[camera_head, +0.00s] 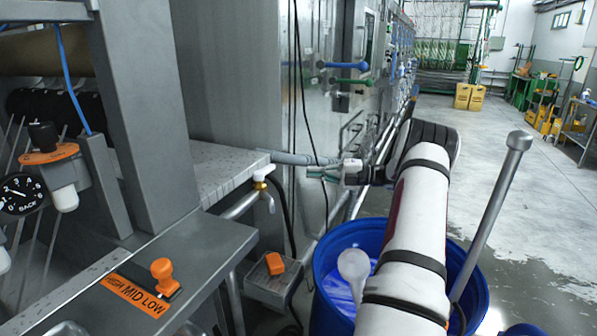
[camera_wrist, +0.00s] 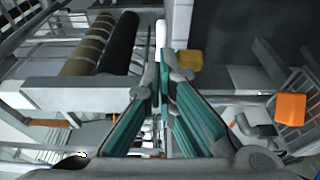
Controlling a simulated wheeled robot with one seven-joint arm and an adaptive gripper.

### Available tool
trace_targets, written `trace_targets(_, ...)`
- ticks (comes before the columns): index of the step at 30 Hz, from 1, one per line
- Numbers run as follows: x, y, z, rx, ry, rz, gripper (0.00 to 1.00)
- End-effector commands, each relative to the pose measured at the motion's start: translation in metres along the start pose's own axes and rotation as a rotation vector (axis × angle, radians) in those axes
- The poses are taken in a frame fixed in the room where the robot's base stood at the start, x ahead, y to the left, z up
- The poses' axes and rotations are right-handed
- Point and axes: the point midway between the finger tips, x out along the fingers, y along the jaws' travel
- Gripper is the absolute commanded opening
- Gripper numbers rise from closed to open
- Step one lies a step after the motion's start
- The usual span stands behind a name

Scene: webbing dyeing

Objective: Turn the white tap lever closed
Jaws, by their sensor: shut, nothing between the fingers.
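The tap (camera_head: 269,196) is on the left in the head view, beside the metal ledge. It has a brass-coloured body and a white lever (camera_head: 264,172) on top. My gripper (camera_head: 309,172) is just right of the tap and reaches left toward it. In the wrist view my gripper (camera_wrist: 163,64) is shut and empty, its green fingers meeting at the tips. A narrow white piece (camera_wrist: 160,34), perhaps the lever, shows just beyond the tips, beside a yellow part (camera_wrist: 190,60). I cannot tell whether the fingertips touch the lever.
A grey pipe (camera_head: 290,158) runs just above my gripper. Dark cables hang behind the tap. Below are a grey box with an orange knob (camera_head: 275,263) and a blue barrel (camera_head: 325,262) holding blue liquid. An orange selector knob (camera_head: 162,270) stands on the ledge. The floor at right is open.

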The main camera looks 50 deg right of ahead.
Motion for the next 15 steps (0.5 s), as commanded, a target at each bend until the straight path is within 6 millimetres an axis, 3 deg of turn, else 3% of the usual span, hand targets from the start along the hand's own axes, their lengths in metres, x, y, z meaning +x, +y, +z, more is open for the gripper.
trace_targets(6,-0.019,0.0,0.0,0.0,-0.003,0.001,0.0)
trace_targets(15,-0.02,0.002,-0.02,-0.004,-0.126,0.028,0.0)
